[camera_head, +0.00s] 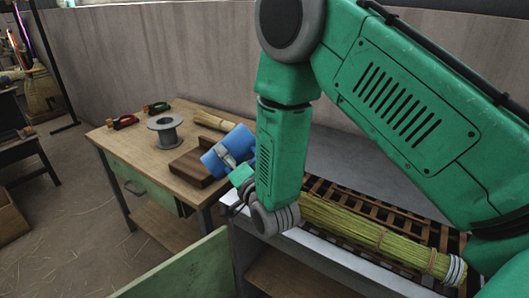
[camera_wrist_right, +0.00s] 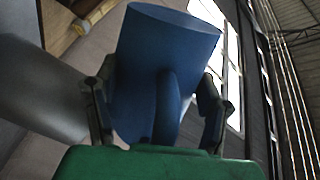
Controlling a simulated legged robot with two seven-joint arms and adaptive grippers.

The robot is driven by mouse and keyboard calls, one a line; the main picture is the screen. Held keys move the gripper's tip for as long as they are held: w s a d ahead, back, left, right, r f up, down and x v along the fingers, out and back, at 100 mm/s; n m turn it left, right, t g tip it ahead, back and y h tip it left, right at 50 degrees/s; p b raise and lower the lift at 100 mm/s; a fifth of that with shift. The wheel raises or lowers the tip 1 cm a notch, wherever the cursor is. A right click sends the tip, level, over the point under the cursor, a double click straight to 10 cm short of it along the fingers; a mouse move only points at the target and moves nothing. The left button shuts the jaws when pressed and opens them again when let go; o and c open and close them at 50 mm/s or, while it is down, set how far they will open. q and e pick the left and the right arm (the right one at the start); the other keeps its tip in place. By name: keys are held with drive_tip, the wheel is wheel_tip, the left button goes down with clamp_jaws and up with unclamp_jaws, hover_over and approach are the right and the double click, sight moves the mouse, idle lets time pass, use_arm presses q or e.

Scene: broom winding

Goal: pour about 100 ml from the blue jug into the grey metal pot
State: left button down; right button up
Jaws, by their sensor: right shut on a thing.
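The blue jug (camera_head: 214,163) is held tilted over the near right part of the wooden table, beside a dark brown wooden block. My right gripper (camera_head: 230,160) is shut on it. In the right wrist view the jug (camera_wrist_right: 170,55) sits between the two fingers of my right gripper (camera_wrist_right: 158,108), with its handle toward the palm. No liquid shows. A smooth grey rounded surface (camera_wrist_right: 40,95) is close to the jug's left in that view; it may be the grey metal pot, but I cannot tell. No pot is clearly visible in the head view. My left gripper is out of view.
The wooden table (camera_head: 135,140) also holds a grey spool (camera_head: 165,130), the brown block (camera_head: 193,168) and two small red and green tools at the back. A tied straw bundle (camera_head: 375,238) lies on the slatted rack to the right. A green panel (camera_head: 185,272) stands in front.

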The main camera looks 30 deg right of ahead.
drive_tip(key=shift+r, duration=0.1)
idle(0.3)
drive_tip(key=shift+n, duration=0.9)
wheel_tip(320, 180, down, 2)
drive_tip(key=shift+d+f+n+b, duration=0.15)
drive_tip(key=shift+f+n+b, duration=0.1)
drive_tip(key=shift+n+b, duration=0.75)
drive_tip(key=shift+f+n, duration=0.25)
drive_tip(key=shift+n, duration=0.35)
drive_tip(key=shift+f, duration=0.35)
drive_tip(key=shift+a+f+n+b, duration=0.2)
drive_tip(key=shift+f+n+b, duration=0.2)
drive_tip(key=shift+f, duration=0.05)
drive_tip(key=shift+a+f+n+b, duration=0.2)
drive_tip(key=shift+f+n+b, duration=0.2)
drive_tip(key=shift+f, duration=0.05)
